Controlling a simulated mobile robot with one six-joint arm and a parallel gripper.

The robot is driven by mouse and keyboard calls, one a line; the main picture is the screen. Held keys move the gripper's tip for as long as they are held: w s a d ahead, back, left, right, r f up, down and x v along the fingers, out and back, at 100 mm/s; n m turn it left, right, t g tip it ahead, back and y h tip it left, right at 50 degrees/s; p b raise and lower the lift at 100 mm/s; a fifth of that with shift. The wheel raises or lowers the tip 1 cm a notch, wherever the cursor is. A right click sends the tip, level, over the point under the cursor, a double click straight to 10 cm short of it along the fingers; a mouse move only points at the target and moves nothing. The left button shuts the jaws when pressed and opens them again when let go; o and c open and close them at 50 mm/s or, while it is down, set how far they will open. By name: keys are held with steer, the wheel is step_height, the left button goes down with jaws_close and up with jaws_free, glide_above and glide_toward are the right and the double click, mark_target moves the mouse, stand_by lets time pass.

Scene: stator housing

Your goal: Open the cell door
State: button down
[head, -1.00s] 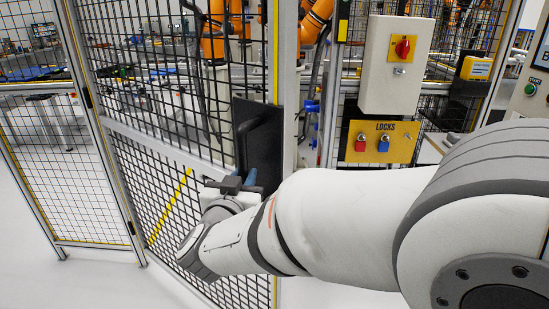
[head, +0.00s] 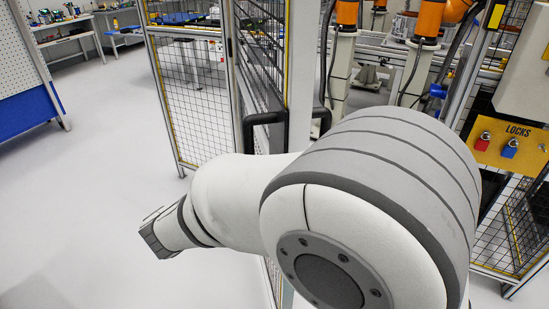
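The cell door (head: 262,50) is a black mesh panel in a pale frame, left of centre in the head view. It stands swung out and is seen nearly edge-on, with an open gap to its right. A black bar handle (head: 266,118) is on its left face, and another black handle (head: 322,105) shows on its right side. My arm crosses in front of the door's lower part. The arm's visible end is low on the left, apart from the handle in the picture. My gripper's fingers do not show, and they may be hidden behind the wrist.
Orange robot arms (head: 428,18) on white pedestals stand beyond the gap. A yellow LOCKS panel (head: 508,146) with red and blue locks is at the right. A fixed mesh fence (head: 195,105) stands behind the door. The grey floor (head: 90,170) at left is clear, beside a blue-based board (head: 30,110).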

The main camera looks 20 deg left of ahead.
steer(key=shift+s+a+r, duration=0.1)
steer(key=shift+a+r, duration=0.05)
steer(key=shift+a, duration=0.15)
steer(key=c, duration=1.3)
jaws_free()
steer(key=shift+d, duration=0.1)
steer(key=shift+c, duration=0.2)
steer(key=v, duration=0.7)
steer(key=shift+s+b, duration=0.25)
steer(key=shift+b, duration=0.05)
